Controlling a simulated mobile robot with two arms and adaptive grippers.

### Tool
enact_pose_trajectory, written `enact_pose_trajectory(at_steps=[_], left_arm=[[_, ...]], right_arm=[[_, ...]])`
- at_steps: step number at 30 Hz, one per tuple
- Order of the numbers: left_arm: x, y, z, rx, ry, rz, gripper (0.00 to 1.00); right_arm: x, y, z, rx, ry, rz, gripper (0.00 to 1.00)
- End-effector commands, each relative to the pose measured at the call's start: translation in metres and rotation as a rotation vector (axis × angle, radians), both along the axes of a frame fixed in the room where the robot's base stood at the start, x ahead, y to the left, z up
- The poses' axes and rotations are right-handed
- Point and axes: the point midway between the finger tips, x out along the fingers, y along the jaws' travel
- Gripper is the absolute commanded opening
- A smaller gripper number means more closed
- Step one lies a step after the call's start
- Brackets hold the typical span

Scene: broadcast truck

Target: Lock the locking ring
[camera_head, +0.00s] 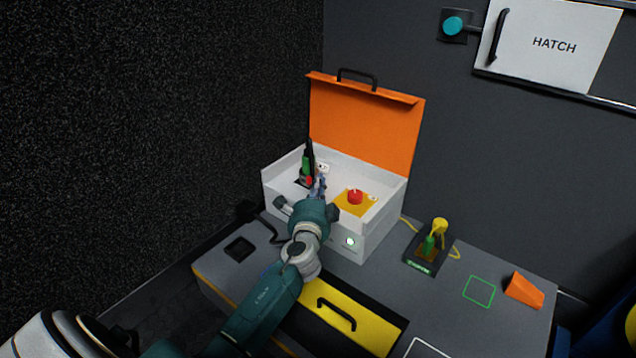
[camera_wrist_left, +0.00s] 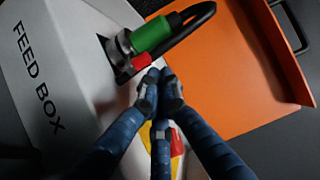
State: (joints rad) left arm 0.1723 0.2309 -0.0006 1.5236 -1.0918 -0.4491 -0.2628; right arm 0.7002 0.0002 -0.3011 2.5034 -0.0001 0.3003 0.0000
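The white feed box (camera_head: 347,242) has its orange lid open. A green connector (camera_head: 306,165) with a black cable end stands in its back left part. In the left wrist view the green connector (camera_wrist_left: 152,34) sits at a silver ring (camera_wrist_left: 113,52) with a red tab (camera_wrist_left: 141,62), apparently the locking ring. My left gripper (camera_head: 319,182) reaches into the box from the front. Its blue fingertips (camera_wrist_left: 160,78) are together just beside the red tab; whether they touch it I cannot tell. Nothing shows gripped between them. My right gripper is out of view.
A red button (camera_head: 355,196) on a yellow plate is right of the gripper. The orange lid (camera_head: 365,125) stands behind. A stand with a green and yellow plug (camera_head: 430,245) and an orange wedge (camera_head: 523,290) are on the bench at right. A wall is close on the left.

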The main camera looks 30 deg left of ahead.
Motion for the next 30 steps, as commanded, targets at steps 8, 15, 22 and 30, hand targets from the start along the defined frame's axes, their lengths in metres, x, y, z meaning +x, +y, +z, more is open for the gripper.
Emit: enact_pose_trajectory(at_steps=[8,15,22,30], left_arm=[[-0.003,0.003,0.001,0.003,0.001,-0.029,0.00],[-0.005,0.004,0.000,0.003,0.000,-0.069,0.00],[-0.007,0.007,0.000,0.004,0.001,-0.107,0.00],[-0.011,0.011,0.000,0.003,0.000,-0.165,0.00]], right_arm=[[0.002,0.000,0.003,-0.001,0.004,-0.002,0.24],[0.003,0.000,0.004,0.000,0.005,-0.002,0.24],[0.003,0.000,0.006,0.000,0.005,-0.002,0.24],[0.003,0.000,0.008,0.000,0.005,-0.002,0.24]])
